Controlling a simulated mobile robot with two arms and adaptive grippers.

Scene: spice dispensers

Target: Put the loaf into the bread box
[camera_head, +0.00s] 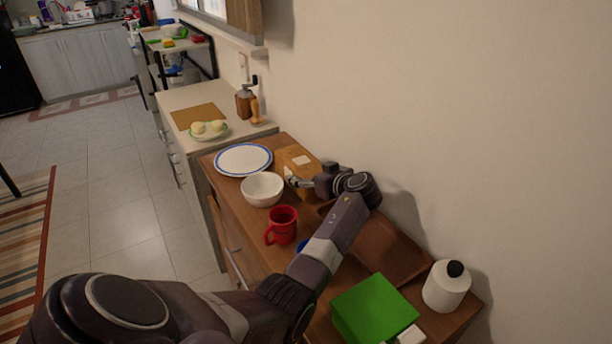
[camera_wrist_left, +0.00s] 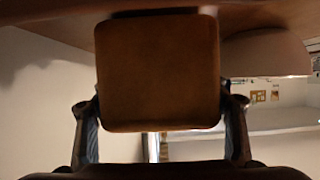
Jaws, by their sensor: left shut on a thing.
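The loaf (camera_wrist_left: 158,75) is a brown block with rounded corners in the left wrist view. It fills the space between the two fingers of my left gripper (camera_wrist_left: 160,112), which is shut on it. In the head view my left gripper (camera_head: 291,182) is at the back of the wooden counter, beside the white bowl, and its arm hides part of the counter. A tan shape with a pale patch (camera_head: 292,155) shows just behind the fingers; I cannot tell its outline fully. A brown open wooden box (camera_head: 400,258), which looks like the bread box, lies near the wall, partly hidden by my arm.
A blue-rimmed plate (camera_head: 243,159), the white bowl (camera_head: 262,189) and a red mug (camera_head: 282,226) stand left of my arm. A green box (camera_head: 374,308) and a white bottle with a black cap (camera_head: 446,287) stand at the near right. The wall borders the counter.

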